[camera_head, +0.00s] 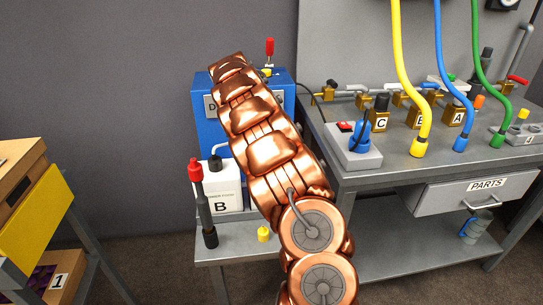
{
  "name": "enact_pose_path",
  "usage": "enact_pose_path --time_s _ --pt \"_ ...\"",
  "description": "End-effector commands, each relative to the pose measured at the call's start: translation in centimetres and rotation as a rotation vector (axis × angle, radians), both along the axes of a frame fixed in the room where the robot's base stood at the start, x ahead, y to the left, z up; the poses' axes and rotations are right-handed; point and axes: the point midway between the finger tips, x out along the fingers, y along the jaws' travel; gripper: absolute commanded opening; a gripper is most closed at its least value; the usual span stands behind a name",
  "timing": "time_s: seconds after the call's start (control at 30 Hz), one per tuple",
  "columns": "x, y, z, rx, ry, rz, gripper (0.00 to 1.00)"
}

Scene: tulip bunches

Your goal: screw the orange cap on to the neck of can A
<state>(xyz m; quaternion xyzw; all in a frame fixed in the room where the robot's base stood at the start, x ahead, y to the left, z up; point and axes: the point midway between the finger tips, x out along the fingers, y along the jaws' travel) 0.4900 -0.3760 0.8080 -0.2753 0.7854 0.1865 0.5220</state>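My copper-coloured arm rises through the middle of the view and leans up to the left, across a blue cabinet. My gripper does not show; the far end of the arm hides whatever is behind it. No can marked A shows; the area right of can B is covered by my arm. A small orange piece (479,102) stands at the back of the grey bench, behind the blue hose; I cannot tell whether it is the cap. A brass block marked A (458,115) is near it.
White can B (222,190) stands on a low grey bench (238,252) beside a red-topped black tool (203,205). A yellow cap (263,234) is in front. The grey workbench (400,168) at right carries hoses and brass valves. A yellow-fronted rack (35,220) is at left.

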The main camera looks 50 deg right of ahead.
Motion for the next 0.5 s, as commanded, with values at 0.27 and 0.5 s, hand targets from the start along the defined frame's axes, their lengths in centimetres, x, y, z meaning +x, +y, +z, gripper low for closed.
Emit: enact_pose_path --time_s 0.27,0.5 --pt "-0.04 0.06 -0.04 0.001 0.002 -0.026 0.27" --pt "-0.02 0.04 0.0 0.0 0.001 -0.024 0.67"
